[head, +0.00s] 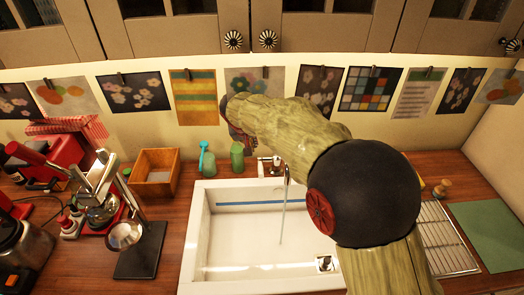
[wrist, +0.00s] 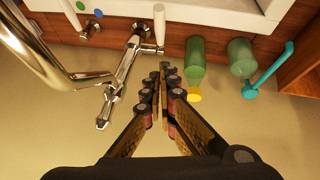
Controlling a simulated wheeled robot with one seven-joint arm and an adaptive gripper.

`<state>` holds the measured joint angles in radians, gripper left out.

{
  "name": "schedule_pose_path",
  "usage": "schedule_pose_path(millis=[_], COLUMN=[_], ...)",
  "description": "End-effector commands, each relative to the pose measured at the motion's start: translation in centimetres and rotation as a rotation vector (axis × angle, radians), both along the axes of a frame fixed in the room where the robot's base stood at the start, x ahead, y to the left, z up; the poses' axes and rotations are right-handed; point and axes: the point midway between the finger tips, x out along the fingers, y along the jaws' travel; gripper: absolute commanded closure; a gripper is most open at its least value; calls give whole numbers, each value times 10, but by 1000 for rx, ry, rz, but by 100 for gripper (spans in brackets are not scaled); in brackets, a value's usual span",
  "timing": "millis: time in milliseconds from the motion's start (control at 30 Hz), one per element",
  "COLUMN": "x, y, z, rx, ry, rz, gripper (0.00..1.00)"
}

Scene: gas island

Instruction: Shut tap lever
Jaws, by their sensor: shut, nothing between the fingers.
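The chrome tap (head: 284,180) stands at the back edge of the white sink (head: 195,235), with a thin pale vertical streak below its spout. In the head view, my gripper (head: 236,135) is partly hidden behind my arm, above the back of the sink.
A wooden box (head: 155,172) sits further left. A wire rack (head: 445,240) lies right of the sink.

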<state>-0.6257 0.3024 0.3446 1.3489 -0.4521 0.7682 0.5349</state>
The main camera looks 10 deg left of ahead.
Motion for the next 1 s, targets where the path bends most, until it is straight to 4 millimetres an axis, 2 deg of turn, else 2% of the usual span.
schedule_pose_path(millis=[133,267,700,833,1000], x=[3,10,52,45,42], y=[0,0,-1,-7,-10], z=[-4,-18,-91,-108,-120], rx=[1,1,1,0,2], ry=[0,0,0,0,-2], rz=[-2,-2,-2,0,-1], gripper=[100,100,100,100,100])
